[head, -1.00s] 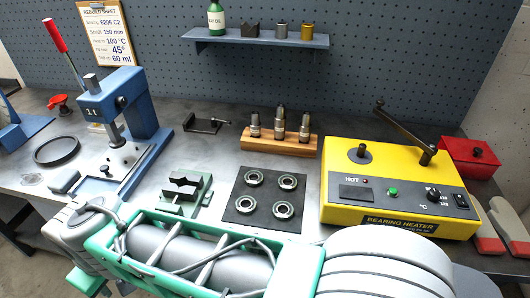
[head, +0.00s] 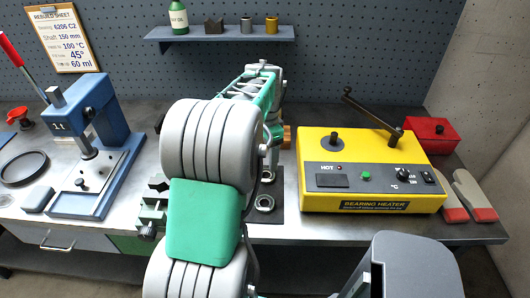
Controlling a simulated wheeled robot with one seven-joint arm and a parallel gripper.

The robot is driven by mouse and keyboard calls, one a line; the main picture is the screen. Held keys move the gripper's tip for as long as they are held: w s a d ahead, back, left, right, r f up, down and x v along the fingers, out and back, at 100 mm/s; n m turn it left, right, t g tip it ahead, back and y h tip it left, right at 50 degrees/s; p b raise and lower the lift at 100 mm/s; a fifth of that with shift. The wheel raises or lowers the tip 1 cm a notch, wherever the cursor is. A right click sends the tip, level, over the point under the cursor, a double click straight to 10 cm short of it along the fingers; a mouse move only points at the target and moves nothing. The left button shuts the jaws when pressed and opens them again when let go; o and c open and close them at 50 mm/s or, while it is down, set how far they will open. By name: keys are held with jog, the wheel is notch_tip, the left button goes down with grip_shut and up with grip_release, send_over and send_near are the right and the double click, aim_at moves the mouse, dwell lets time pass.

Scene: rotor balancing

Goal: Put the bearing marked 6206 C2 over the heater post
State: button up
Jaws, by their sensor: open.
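The yellow bearing heater (head: 368,208) stands on the right of the bench. Its short dark post (head: 335,141) rises from the top left, with nothing around it. A dark mat (head: 277,217) lies left of the heater, mostly behind my arm. One bearing (head: 264,203) shows on its near right part, and another (head: 267,177) shows partly behind it. The other bearings are hidden, and no marking on them can be read. My arm reaches over the mat, its wrist beyond the bearings.
A crank arm (head: 370,110) stands above the heater's right side. A red box (head: 432,134) and gloves (head: 470,195) are at the right. A blue press (head: 90,140) and black ring (head: 23,168) are at the left. A shelf (head: 220,36) hangs behind. The rebuild sheet (head: 64,38) names 6206 C2.

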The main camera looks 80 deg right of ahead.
aim_at(266, 178)
notch_tip(266, 178, down, 8)
jog(key=b, duration=0.4)
jog(key=shift+b, duration=0.4)
jog(key=shift+r, duration=0.1)
jog(key=shift+c, duration=0.4)
jog(key=c, duration=0.9)
notch_tip(266, 178, up, 6)
jog(key=p, duration=0.4)
jog(key=shift+r+p, duration=0.1)
jog(key=shift+p, duration=0.2)
jog(key=shift+c, duration=0.5)
jog(key=shift+w, duration=0.15)
